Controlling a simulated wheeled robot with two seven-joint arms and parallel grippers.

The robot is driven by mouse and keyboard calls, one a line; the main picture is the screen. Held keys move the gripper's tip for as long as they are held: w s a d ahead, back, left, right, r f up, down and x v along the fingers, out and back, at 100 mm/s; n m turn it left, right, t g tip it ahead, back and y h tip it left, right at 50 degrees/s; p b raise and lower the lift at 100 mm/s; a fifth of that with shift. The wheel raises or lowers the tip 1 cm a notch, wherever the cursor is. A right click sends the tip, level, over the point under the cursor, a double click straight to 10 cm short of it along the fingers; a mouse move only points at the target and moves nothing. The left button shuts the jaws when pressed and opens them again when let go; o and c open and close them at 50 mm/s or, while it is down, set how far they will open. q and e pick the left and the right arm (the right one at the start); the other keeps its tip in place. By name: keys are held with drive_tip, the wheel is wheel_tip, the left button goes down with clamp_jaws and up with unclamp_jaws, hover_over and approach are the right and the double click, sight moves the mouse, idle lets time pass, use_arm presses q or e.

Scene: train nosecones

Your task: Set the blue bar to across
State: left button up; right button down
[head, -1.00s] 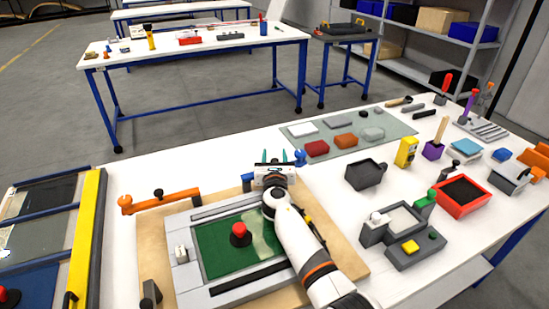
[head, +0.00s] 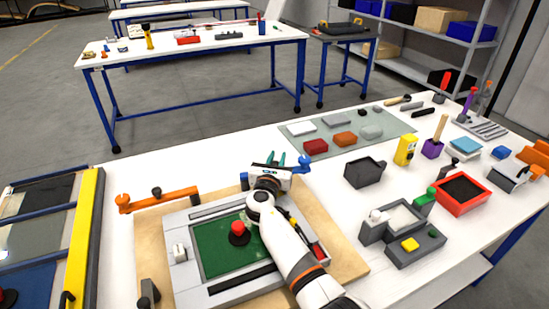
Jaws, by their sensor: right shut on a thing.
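The blue bar (head: 303,164) shows its rounded blue end just right of my right gripper (head: 276,160), at the back right of the wooden board (head: 152,252). Another small blue part shows left of the gripper. The middle of the bar is hidden behind my gripper, so its exact angle is hard to tell. My right gripper, with teal fingertips pointing to the back, is shut on the bar. My left gripper is not in view.
An orange bar (head: 170,198) lies at the back left of the board. A grey frame (head: 190,290) holds a green panel with a red knob (head: 239,231). A grey mat (head: 390,132) with several blocks lies behind. Containers stand to the right.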

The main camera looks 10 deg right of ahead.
drive_tip(key=shift+s+h, duration=0.15)
drive_tip(key=shift+h, duration=0.15)
drive_tip(key=c, duration=1.2)
unclamp_jaws()
drive_tip(key=shift+c, duration=0.2)
wheel_tip(320, 180, up, 10)
drive_tip(key=p, duration=0.1)
